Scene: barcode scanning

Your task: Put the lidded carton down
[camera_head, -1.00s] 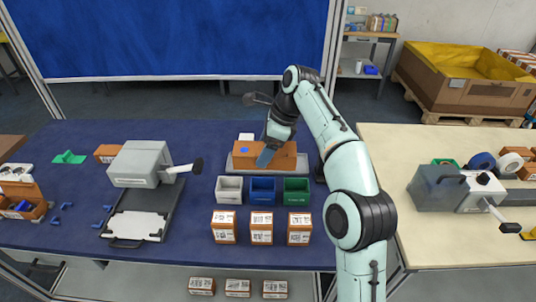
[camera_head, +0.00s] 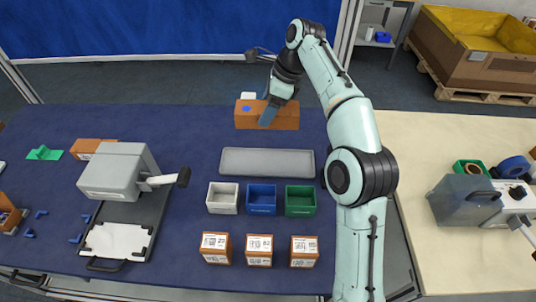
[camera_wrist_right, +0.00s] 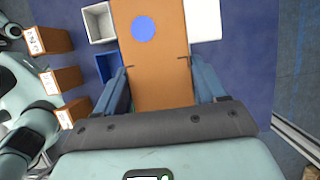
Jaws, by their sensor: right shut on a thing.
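The lidded carton (camera_head: 282,119) is a long orange-brown box with a blue round mark on top. In the head view it shows behind the grey tray (camera_head: 267,162), across the table's back edge; I cannot tell how high it is. My right gripper (camera_head: 268,114) reaches down over it, one blue finger across its front. In the right wrist view the carton (camera_wrist_right: 160,50) lies between the two fingers of the right gripper (camera_wrist_right: 157,76), which is shut on it. The grey tray is empty. My left gripper is not in view.
White (camera_head: 222,198), blue (camera_head: 261,200) and green (camera_head: 300,201) bins stand in front of the tray, with labelled boxes (camera_head: 259,251) before them. A grey machine (camera_head: 120,172) stands left. A white box (camera_head: 248,96) shows behind the carton.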

